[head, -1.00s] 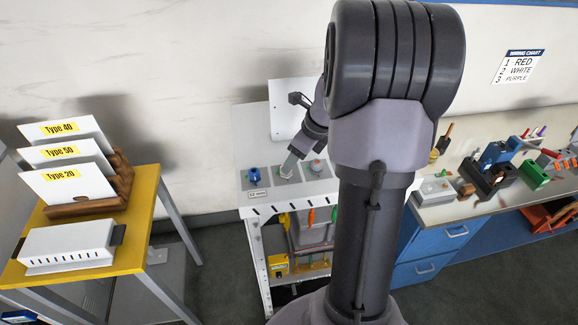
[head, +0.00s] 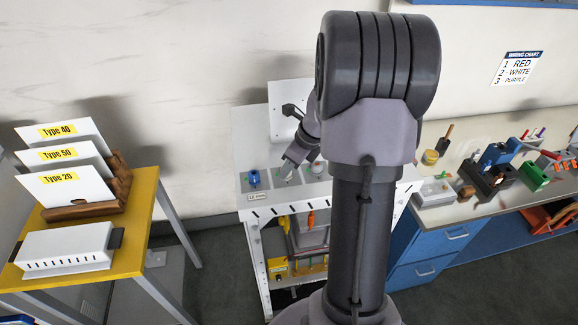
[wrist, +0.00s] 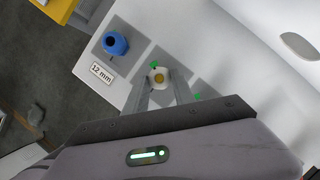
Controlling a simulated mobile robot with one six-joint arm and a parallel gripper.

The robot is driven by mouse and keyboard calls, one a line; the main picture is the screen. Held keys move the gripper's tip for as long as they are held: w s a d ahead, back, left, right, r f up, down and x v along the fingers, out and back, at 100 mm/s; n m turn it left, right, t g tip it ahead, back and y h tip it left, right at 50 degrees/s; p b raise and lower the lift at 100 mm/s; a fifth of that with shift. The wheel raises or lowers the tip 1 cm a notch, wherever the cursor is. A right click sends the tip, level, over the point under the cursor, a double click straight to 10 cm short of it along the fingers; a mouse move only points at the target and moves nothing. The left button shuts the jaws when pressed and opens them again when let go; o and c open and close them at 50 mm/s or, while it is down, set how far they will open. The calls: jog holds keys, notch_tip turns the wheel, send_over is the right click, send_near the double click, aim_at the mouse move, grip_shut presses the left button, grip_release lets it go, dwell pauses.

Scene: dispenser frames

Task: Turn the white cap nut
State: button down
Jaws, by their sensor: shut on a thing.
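The white cap nut (wrist: 158,77) shows in the wrist view as a small pale piece with a yellowish centre, over a grey square pad. My gripper (wrist: 160,84) is shut on it, one finger on each side. In the head view my gripper (head: 286,170) reaches down to the middle pad of the white bench (head: 272,212). The cap nut is hard to make out there, behind the fingers. A blue cap nut (wrist: 115,43) stands on the pad to the left, apart from my gripper; it also shows in the head view (head: 253,178).
A "12 mm" label (wrist: 102,73) lies by the blue nut. A pale, reddish-topped piece (head: 318,167) stands on the right pad, close to my gripper. A yellow table (head: 143,230) with type cards stands left. A workbench (head: 440,212) with tools and blocks stands right.

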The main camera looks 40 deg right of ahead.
jog(key=n+p, duration=0.1)
jog(key=n, duration=0.1)
jog(key=n+g+y+p, duration=0.1)
jog(key=n, duration=0.2)
jog(key=shift+w+d+r+y, duration=0.1)
jog(key=shift+d+r+y, duration=0.1)
jog(key=shift+y, duration=0.1)
jog(key=n+p, duration=0.1)
jog(key=n, duration=0.1)
jog(key=n+g+y+p, duration=0.1)
jog(key=n+p, duration=0.1)
jog(key=n, duration=0.1)
jog(key=shift+w+d+n+g+p, duration=0.15)
jog(key=shift+w+n+g+p, duration=0.15)
jog(key=shift+g+p, duration=0.1)
jog(key=n+g+p, duration=0.1)
jog(key=n, duration=0.1)
jog(key=n+g+p, duration=0.1)
jog(key=n+p, duration=0.1)
jog(key=n, duration=0.1)
jog(key=shift+w, duration=0.2)
jog(key=shift+w+f+n+g+p, duration=0.15)
jog(key=shift+n+g+p, duration=0.4)
jog(key=shift+n, duration=0.85)
jog(key=shift+w+r+n+g+p, duration=0.1)
jog(key=shift+n+g+p, duration=0.4)
jog(key=shift+n, duration=0.9)
jog(key=shift+f, duration=0.1)
